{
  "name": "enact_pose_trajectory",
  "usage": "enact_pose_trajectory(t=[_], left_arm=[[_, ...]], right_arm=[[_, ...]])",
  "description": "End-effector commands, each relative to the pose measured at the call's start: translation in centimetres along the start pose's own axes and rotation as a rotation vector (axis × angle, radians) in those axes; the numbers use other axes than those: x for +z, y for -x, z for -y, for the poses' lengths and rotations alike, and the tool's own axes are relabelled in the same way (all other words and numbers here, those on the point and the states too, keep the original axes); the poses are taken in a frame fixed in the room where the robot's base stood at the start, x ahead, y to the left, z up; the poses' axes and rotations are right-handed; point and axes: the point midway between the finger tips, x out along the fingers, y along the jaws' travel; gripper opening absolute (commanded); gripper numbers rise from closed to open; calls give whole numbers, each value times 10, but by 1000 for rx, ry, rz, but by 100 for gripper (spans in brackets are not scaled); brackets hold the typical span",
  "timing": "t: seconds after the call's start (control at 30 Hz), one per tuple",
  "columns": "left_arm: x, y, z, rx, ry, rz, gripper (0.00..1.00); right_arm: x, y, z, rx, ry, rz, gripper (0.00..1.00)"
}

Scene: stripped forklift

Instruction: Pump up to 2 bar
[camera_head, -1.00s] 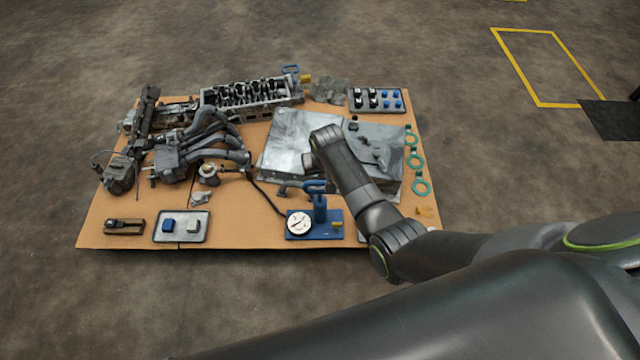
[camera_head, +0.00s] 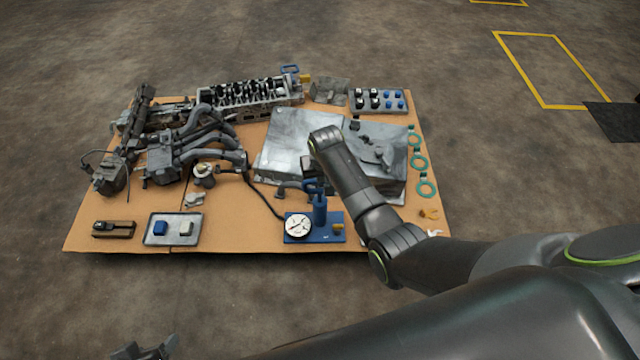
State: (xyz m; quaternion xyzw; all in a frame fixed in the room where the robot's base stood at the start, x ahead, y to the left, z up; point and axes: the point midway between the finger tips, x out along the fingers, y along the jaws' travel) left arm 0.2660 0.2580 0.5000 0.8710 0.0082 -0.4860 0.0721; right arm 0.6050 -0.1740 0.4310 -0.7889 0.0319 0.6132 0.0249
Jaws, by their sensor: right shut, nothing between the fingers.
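The blue hand pump (camera_head: 320,212) stands upright on a blue base plate at the front of the board, with its blue handle (camera_head: 314,186) on top. A round white gauge (camera_head: 298,225) lies on the left of that plate; its reading is too small to tell. A black hose runs from the gauge up left to a round metal fitting (camera_head: 204,173). My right gripper (camera_head: 308,171) is shut and empty, just above and behind the handle; I cannot tell whether they touch. A dark gripper part, apparently my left gripper (camera_head: 146,350), shows at the bottom edge, mostly cut off.
The brown board (camera_head: 250,232) holds a cylinder head (camera_head: 250,93), a manifold (camera_head: 185,150), a large metal plate (camera_head: 285,140), green rings (camera_head: 420,163), a tray with two blocks (camera_head: 172,229) and a dark holder (camera_head: 113,229). Concrete floor surrounds it.

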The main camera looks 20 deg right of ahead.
Motion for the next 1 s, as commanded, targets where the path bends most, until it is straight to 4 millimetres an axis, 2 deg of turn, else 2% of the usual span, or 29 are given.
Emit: enact_pose_trajectory(t=[0.2, 0.4, 0.83, 1.0], left_arm=[[-26, 5, -1, 1, -13, -141, 55], [-40, 10, -3, 2, -19, -209, 55], [-43, 11, -3, 2, -20, -223, 55], [-39, 5, -2, 2, -20, -222, 55]], right_arm=[[0, -9, 0, 0, 0, 0, 0], [0, -11, 0, 0, 0, -1, 0], [0, -11, 0, 0, 0, -2, 0], [2, -21, 0, 1, 0, -1, 0]])
